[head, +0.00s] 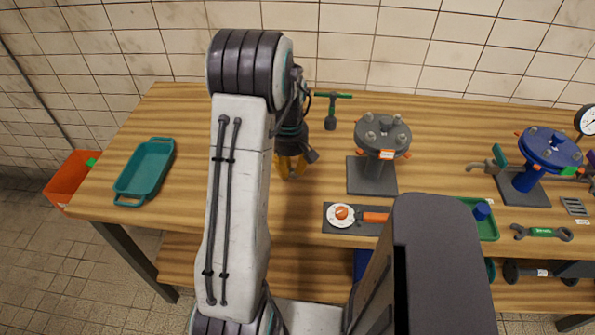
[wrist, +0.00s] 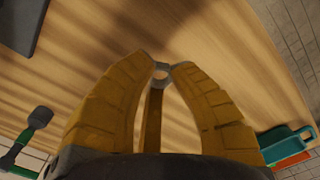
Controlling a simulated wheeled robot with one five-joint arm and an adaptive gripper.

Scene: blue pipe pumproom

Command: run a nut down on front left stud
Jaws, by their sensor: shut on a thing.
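My gripper (head: 289,172), with yellow fingers, is over the bare bench left of the grey flange. In the wrist view its fingertips (wrist: 161,67) are shut on a small grey nut (wrist: 160,73). The nut is hidden in the head view. The grey flange (head: 383,134) stands on a pedestal with a dark square base (head: 358,180). Several studs stick up from its top, including one at its front left (head: 370,137). An orange-edged tag (head: 387,154) is on its front rim. The gripper is apart from the flange.
A green-handled T-shaped tool (head: 332,110) stands behind, between gripper and flange. A teal tray (head: 147,172) is at left. A white dish (head: 341,215) and orange-handled tool (head: 375,217) lie in front. A blue flange (head: 550,148) and a wrench (head: 542,232) are at right.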

